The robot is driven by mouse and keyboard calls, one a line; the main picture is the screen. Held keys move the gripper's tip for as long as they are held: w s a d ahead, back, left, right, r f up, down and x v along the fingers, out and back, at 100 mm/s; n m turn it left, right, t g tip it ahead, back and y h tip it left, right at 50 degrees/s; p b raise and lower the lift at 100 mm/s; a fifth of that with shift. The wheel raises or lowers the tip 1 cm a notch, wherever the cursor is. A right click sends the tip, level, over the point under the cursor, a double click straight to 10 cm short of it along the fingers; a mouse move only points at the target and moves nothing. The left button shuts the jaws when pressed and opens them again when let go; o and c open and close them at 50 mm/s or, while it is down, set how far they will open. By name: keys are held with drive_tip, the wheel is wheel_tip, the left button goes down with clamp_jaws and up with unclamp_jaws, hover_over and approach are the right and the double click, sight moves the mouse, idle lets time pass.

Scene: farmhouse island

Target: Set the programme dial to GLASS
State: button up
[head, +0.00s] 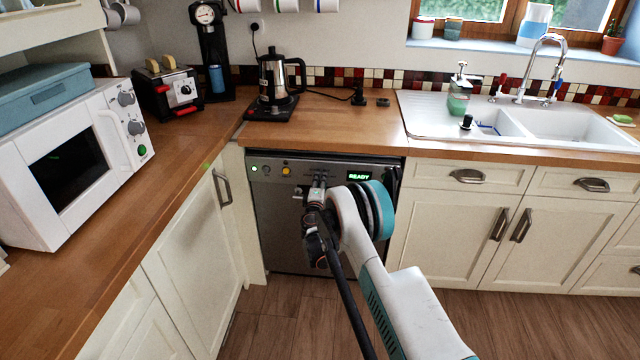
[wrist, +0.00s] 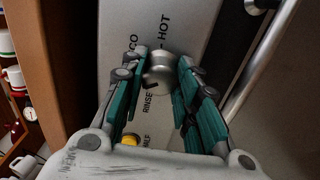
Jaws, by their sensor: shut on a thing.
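The programme dial (wrist: 158,76) is a round silver knob on the dishwasher's steel panel. Labels ending in "CO" and reading "HOT", "RINSE" and partly "HALF" surround it in the wrist view. A dark mark on the knob lies on its side toward "RINSE"; its exact setting is hard to tell. No GLASS label is readable. My gripper (wrist: 163,62) has its teal fingers on both sides of the dial, shut on it. In the head view my gripper (head: 318,186) is at the panel of the dishwasher (head: 280,230) and hides the dial.
A green "READY" display (head: 359,176) is lit right of my gripper. A yellow button (head: 285,171) sits at the panel's left, also seen in the wrist view (wrist: 131,139). The worktop (head: 330,120) overhangs above. A bar handle (wrist: 250,75) runs along the panel.

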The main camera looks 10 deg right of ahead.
drive_tip(key=shift+d+m, duration=0.15)
drive_tip(key=shift+m, duration=0.45)
drive_tip(key=o, duration=1.1)
drive_tip(key=shift+d, duration=0.1)
drive_tip(key=v, duration=1.2)
